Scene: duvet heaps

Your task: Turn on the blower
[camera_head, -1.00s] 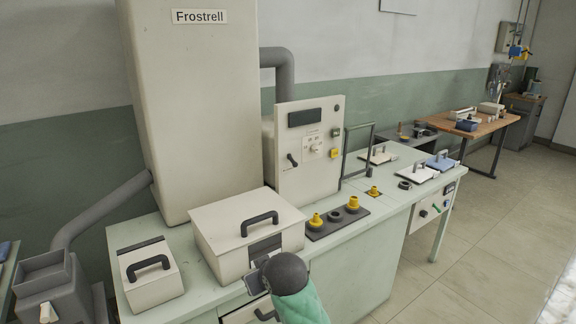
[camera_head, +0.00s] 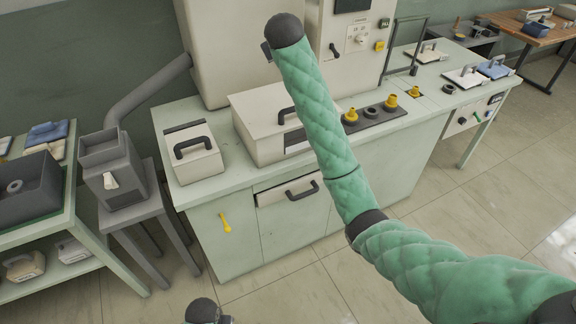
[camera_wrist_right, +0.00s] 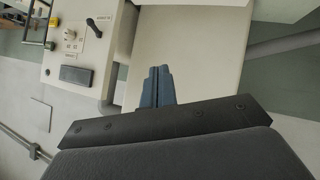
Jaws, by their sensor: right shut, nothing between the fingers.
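The tall cream cabinet (camera_head: 212,60) has a cream control panel (camera_head: 340,50) beside it; I cannot tell which unit is the blower. The panel carries a dark display, a pale knob (camera_head: 360,41), a black lever (camera_head: 334,49) and a yellow button (camera_head: 380,46). In the right wrist view the panel is turned over, with the black lever (camera_wrist_right: 94,27) and knob (camera_wrist_right: 69,37) at upper left. My right gripper (camera_wrist_right: 158,72) is shut and empty, in front of the cabinet beside the panel. In the head view its wrist hides most of it. A dark wrist part of my left arm shows at the bottom edge; its fingers are unclear.
A cream box with a black handle (camera_head: 255,122) and a smaller handled box (camera_head: 193,155) stand on the green bench. Yellow fittings (camera_head: 351,116) sit in a dark strip. A grey hopper unit (camera_head: 110,160) and a shelf table stand left. Open floor lies in front.

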